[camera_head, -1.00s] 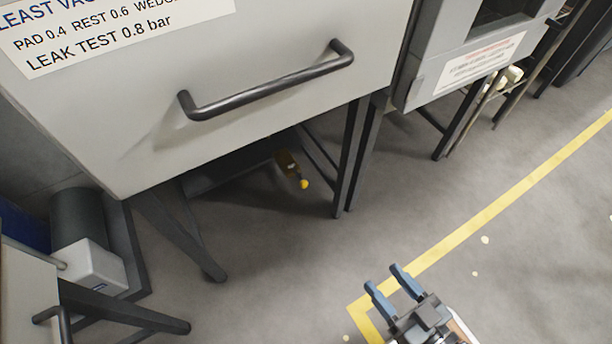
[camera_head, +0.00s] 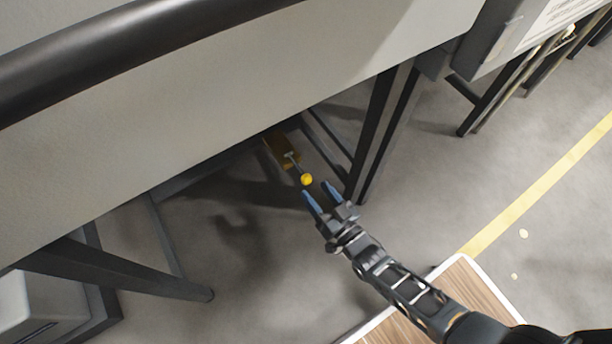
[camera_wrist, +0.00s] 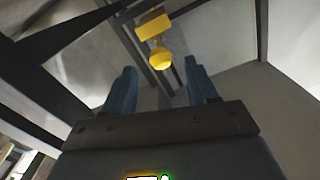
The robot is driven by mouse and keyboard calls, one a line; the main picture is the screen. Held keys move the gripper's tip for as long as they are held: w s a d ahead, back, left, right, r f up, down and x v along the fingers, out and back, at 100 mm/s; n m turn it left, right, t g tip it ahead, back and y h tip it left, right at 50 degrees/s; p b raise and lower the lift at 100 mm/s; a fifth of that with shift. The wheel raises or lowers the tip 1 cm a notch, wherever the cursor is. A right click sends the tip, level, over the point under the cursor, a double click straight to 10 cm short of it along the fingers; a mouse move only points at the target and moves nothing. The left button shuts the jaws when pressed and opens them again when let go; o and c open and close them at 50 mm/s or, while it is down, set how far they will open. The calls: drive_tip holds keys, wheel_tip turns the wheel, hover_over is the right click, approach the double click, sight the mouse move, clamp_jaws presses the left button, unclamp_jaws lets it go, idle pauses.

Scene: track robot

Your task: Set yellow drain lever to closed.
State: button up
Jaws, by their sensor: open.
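The yellow drain lever shows under the grey cabinet in the head view, as a thin stem with a yellow ball knob (camera_head: 306,179) at its end. The stem comes from a yellow-brown bracket (camera_head: 279,149) beneath the cabinet. In the wrist view the ball knob (camera_wrist: 160,59) hangs below a yellow block (camera_wrist: 153,27), beyond and between my fingertips. My gripper (camera_head: 318,193) is open, with blue fingers pointing at the knob, close to it. Both fingers also show in the wrist view (camera_wrist: 160,78). Nothing is between them, and I cannot tell the exact gap to the knob.
The cabinet's grey front (camera_head: 240,110) and dark handle (camera_head: 130,50) overhang the lever. A dark leg (camera_head: 380,130) stands just right of my gripper, and a slanted leg (camera_head: 120,272) is at left. Open floor (camera_head: 440,190) lies to the right, with a yellow line (camera_head: 540,185).

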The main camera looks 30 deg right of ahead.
sight(307, 179)
drive_tip(key=shift+w+a+b, duration=0.1)
drive_tip(key=shift+w+b, duration=0.45)
drive_tip(key=shift+w, duration=2.2)
drive_tip(key=shift+c, duration=0.2)
clamp_jaws()
